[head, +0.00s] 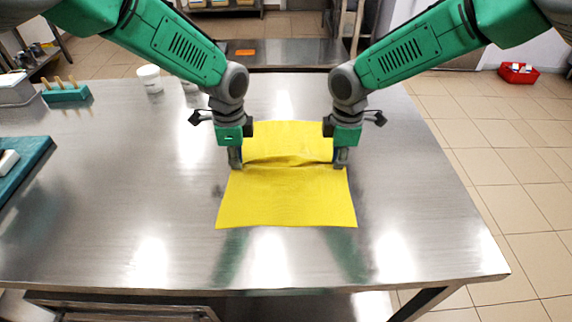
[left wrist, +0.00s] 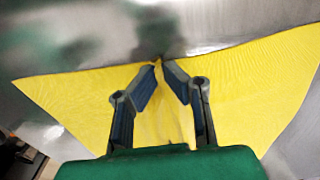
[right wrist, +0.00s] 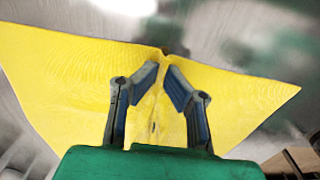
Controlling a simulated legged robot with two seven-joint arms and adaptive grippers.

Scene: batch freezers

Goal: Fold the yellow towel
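The yellow towel (head: 286,200) lies on the steel table, with a raised crease running across it between my two grippers. Its near part is flat, and a further part lies beyond the crease. My left gripper (head: 235,166) is at the left end of the crease, and my right gripper (head: 341,166) is at the right end. In the left wrist view the towel (left wrist: 75,95) puckers between the nearly closed fingertips (left wrist: 160,66). The right wrist view shows the same, with the towel (right wrist: 60,75) gathered at the fingertips (right wrist: 164,66). Both grippers appear shut on the towel's side edges.
The steel table (head: 130,215) is bare around the towel. A teal board (head: 22,165), a green holder with wooden pegs (head: 66,93) and a white tub (head: 150,78) stand at the left. A red bin (head: 518,73) is on the floor at the right.

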